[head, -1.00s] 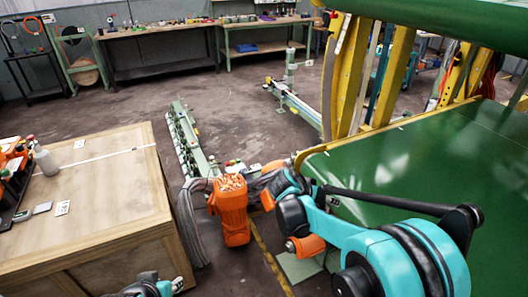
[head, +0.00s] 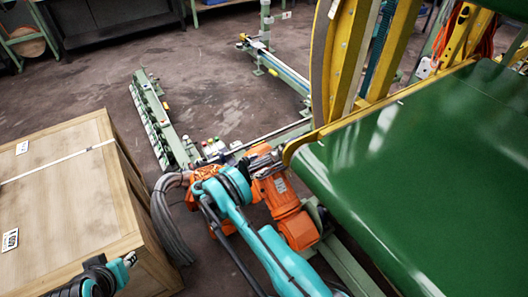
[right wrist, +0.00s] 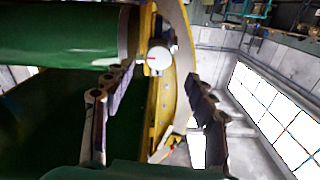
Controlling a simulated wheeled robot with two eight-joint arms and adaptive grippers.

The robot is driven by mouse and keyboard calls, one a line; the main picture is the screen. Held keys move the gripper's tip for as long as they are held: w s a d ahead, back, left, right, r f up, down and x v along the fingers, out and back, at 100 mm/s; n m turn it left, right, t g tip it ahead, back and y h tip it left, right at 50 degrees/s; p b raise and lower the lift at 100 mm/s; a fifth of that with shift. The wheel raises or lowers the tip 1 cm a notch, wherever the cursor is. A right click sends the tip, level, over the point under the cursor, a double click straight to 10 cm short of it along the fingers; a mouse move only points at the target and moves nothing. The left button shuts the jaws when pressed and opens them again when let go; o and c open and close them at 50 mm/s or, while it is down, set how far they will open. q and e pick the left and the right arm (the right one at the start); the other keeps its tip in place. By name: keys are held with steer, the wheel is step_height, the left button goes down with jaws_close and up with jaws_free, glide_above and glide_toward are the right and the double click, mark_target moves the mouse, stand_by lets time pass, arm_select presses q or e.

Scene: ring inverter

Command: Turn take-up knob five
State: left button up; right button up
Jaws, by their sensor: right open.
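A white round knob (right wrist: 158,60) with a red mark shows in the right wrist view, against a yellow curved frame (right wrist: 164,100). I cannot read a number on it, and I cannot pick it out in the head view. My right gripper (right wrist: 157,78) is open and empty, with one finger on each side of the knob in that picture and apart from it. In the head view my right gripper (head: 262,160) is a small dark shape by the yellow frame's lower end, partly hidden. My left gripper (head: 129,259) is low at the left, too small to judge.
A green belt surface (head: 410,170) fills the right. An orange motor (head: 288,210) and grey hoses (head: 168,220) lie close around my right arm. A wooden crate (head: 70,185) stands at the left. A green rail (head: 155,115) lies on the floor, with open floor beyond.

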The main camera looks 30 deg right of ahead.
mark_target(273, 157)
steer(key=d+b, duration=0.2)
steer(key=d, duration=0.4)
steer(key=shift+w+d, duration=0.15)
steer(key=shift+d, duration=0.5)
steer(key=c, duration=1.2)
